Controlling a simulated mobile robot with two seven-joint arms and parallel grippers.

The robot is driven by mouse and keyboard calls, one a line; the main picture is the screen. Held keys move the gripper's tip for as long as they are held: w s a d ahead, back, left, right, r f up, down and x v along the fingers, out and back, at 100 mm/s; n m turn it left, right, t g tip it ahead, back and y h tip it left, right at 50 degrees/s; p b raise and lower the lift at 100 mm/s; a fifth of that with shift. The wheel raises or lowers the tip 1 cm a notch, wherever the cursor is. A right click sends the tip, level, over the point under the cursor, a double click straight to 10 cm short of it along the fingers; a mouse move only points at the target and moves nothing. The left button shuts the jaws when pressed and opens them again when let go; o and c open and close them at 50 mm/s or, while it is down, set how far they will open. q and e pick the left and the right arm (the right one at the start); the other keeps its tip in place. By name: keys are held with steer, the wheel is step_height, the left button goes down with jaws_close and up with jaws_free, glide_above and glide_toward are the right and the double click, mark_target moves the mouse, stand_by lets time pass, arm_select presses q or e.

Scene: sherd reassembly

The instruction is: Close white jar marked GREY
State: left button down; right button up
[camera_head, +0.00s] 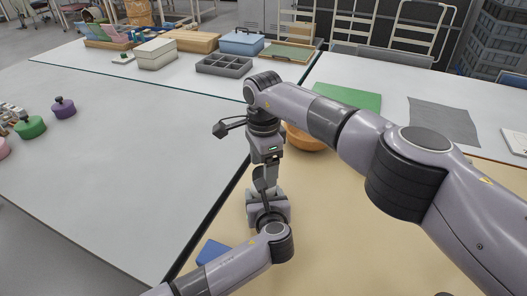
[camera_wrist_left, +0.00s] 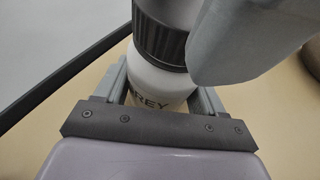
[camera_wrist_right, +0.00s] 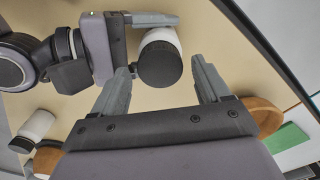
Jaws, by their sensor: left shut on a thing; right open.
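The white jar (camera_wrist_left: 157,82) shows the letters "REY" in the left wrist view, with a ribbed black lid (camera_wrist_left: 160,42) on its mouth. My left gripper (camera_wrist_left: 161,92) is shut around the jar's body. In the right wrist view the jar (camera_wrist_right: 158,38) points its black lid (camera_wrist_right: 160,68) toward my right gripper (camera_wrist_right: 164,72). My right gripper's open fingers stand either side of the lid, with gaps visible. In the head view the right gripper (camera_head: 265,178) is above the left one (camera_head: 267,205), and the arms largely hide the jar. I cannot tell how tightly the lid sits.
A wooden bowl (camera_head: 305,137) stands behind my right arm, near a green mat (camera_head: 347,97). A blue object (camera_head: 213,251) lies by the left forearm. Another white jar (camera_wrist_right: 38,124) shows in the right wrist view. A grey compartment tray (camera_head: 224,65) stands farther back. The left table is mostly clear.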

steer(key=shift+f, duration=0.7)
steer(key=c, duration=1.1)
steer(key=m, duration=1.3)
steer(key=shift+m, duration=0.4)
steer(key=m, duration=0.4)
steer(key=o, duration=1.3)
steer(key=shift+r, duration=0.1)
